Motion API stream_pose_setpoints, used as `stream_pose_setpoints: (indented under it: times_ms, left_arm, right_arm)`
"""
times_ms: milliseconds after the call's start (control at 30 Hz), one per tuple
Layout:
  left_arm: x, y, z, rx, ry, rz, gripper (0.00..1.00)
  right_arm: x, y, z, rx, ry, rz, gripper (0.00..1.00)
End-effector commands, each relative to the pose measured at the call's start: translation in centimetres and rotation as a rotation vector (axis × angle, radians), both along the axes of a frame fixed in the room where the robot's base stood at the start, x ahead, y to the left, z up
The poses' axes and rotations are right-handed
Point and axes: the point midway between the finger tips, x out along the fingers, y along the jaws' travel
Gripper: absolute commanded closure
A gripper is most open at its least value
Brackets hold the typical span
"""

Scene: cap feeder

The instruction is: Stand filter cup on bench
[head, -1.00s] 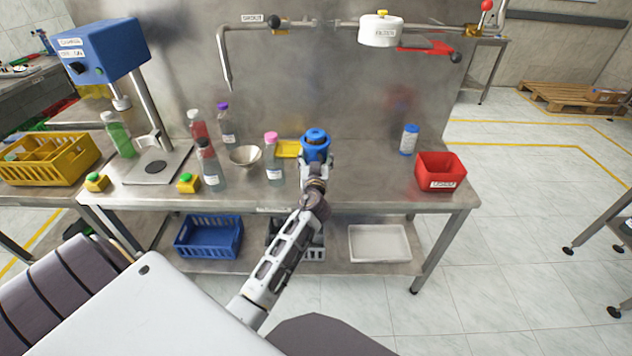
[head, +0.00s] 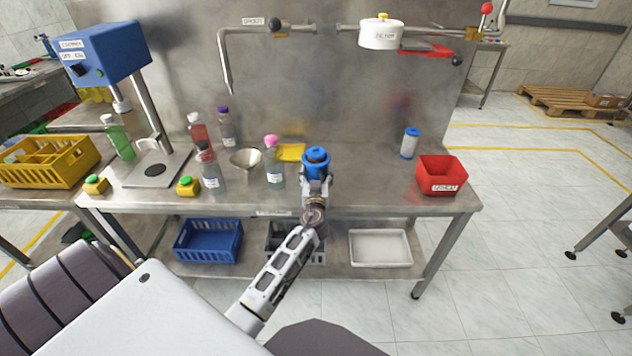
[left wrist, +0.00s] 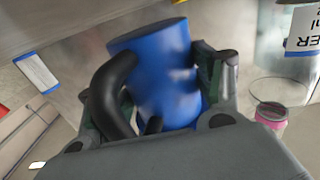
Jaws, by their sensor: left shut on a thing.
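The blue filter cup (head: 316,157) is in my left gripper (head: 315,176), in the middle of the head view in front of the steel bench (head: 350,180). From above it shows a round blue rim with a blue middle. In the left wrist view the blue cup (left wrist: 160,75) lies between the dark fingers of the left gripper (left wrist: 160,90), which are shut on it. A thick black curved part crosses its left side. Whether its base touches the bench is hidden. My right gripper is not in view.
A pink-capped bottle (head: 273,162) and a funnel (head: 245,160) stand left of the cup. A white and blue cartridge (head: 410,143) and a red bin (head: 441,175) are to the right. A white filter head (head: 381,34) hangs above. Bench between cup and cartridge is clear.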

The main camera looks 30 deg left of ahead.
Motion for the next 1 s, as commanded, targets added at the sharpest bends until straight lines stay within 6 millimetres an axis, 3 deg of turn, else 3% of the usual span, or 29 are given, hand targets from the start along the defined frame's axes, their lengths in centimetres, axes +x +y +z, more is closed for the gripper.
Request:
stream_pose_setpoints:
  times_ms: [300, 500, 1000]
  left_arm:
    - [0.0, 0.0, -2.7, 0.001, 0.0, 0.0, 0.61]
    - [0.0, 0.0, -2.8, 0.001, -0.002, 0.0, 0.61]
    - [0.0, 0.0, -3.0, 0.001, -0.002, 0.0, 0.61]
  right_arm:
    - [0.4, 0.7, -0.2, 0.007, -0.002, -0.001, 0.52]
    - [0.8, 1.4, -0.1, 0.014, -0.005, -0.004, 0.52]
    - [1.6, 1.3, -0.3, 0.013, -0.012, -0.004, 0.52]
